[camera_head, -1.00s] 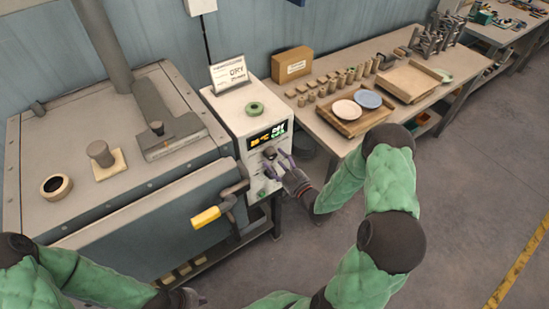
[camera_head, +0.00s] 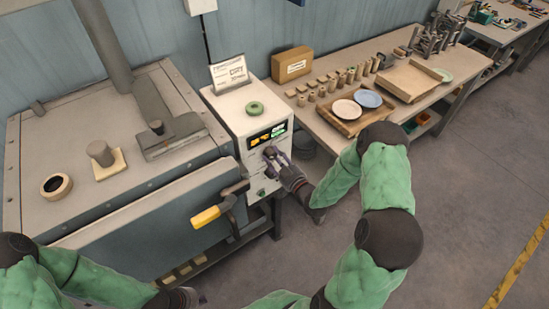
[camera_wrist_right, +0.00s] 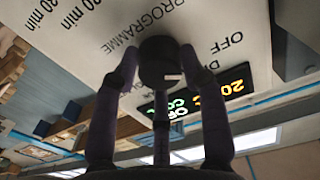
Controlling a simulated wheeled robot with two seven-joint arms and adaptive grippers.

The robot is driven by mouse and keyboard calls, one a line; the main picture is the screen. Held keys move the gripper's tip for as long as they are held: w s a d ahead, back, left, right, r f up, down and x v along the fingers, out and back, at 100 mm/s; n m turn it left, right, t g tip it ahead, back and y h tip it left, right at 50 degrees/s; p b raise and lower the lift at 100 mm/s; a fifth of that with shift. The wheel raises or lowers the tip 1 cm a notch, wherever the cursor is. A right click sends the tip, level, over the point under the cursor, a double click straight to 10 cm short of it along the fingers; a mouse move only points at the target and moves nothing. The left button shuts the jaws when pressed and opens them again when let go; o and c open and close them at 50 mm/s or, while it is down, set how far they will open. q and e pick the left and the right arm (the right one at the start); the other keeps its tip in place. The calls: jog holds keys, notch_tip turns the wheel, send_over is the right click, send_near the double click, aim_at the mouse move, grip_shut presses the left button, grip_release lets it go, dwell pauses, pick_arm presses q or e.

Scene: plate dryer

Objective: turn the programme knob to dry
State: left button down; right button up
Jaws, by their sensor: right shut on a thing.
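The black programme knob (camera_wrist_right: 158,62) sits on the pale front panel of the control box (camera_head: 228,115). In the right wrist view the printed words PROGRAMME and OFF show beside it; another label is partly hidden by a finger. A white mark is on the knob's edge. My right gripper (camera_head: 271,153) is at the panel with its fingers shut around the knob, also in the right wrist view (camera_wrist_right: 158,70). A lit display (camera_wrist_right: 200,95) shows an orange 20 and green text I cannot read surely. My left gripper (camera_head: 188,298) is low at the picture's bottom edge, away from the panel.
A yellow-handled lever (camera_head: 207,217) sticks out from the dryer's front (camera_head: 140,215), left of the panel. A green ring (camera_head: 255,108) and a sign card (camera_head: 230,73) are on top of the box. A bench (camera_head: 325,135) with plates stands right. Floor at right is clear.

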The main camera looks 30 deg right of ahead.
jog(key=shift+m, duration=0.4)
jog(key=m+b, duration=0.1)
jog(key=m, duration=0.1)
jog(key=shift+f+m, duration=0.1)
jog(key=shift+m, duration=0.3)
jog(key=shift+m+b, duration=0.45)
jog(key=shift+m, duration=1.55)
jog(key=o, duration=1.2)
jog(key=shift+c, duration=0.2)
jog(key=s, duration=1.2)
jog(key=shift+d, duration=0.45)
